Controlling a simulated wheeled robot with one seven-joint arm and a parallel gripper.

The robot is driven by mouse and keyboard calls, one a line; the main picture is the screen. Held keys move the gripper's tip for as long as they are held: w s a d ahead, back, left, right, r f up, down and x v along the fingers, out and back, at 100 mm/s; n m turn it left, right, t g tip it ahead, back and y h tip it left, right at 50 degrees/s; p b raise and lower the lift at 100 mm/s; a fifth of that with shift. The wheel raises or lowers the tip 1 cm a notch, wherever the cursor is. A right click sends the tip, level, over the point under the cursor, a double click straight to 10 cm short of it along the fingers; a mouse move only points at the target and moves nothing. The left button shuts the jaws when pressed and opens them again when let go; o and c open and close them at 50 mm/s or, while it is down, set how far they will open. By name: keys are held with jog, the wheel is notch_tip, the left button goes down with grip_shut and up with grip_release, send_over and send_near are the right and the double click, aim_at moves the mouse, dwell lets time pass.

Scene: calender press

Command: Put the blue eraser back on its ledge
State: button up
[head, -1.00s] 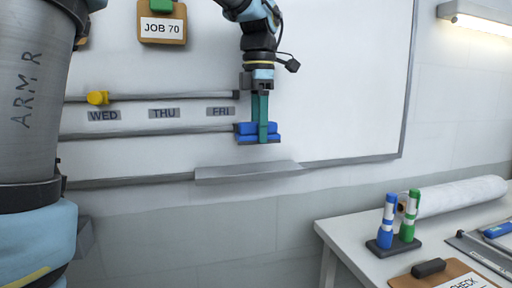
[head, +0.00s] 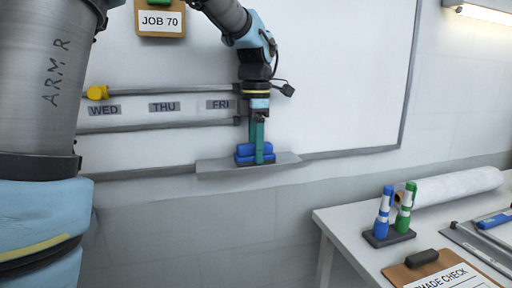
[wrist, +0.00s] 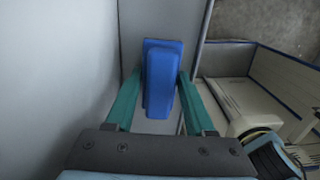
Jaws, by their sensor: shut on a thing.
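The blue eraser (head: 243,153) is between the green fingers of my gripper (head: 258,155), which is shut on it. In the head view it is at the grey ledge (head: 222,170) on the lower edge of the whiteboard, with its underside at the ledge's top. I cannot tell for sure whether it touches the ledge. In the wrist view the eraser (wrist: 160,78) lies lengthwise between the two fingertips (wrist: 158,90), over the grey ledge surface. One finger hides part of it in the head view.
The whiteboard (head: 340,70) is right behind my gripper, with day-labelled rails (head: 165,106) to the left. A table (head: 335,222) at the lower right holds a marker stand (head: 388,237), a white roll (head: 455,189) and a clipboard (head: 405,272). Bare ledge shows on both sides of the eraser.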

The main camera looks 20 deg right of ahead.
jog(key=shift+f, duration=0.1)
jog(key=o, duration=1)
jog(key=shift+o, duration=0.2)
notch_tip(320, 180, up, 12)
jog(key=b, duration=0.1)
jog(key=shift+s, duration=0.1)
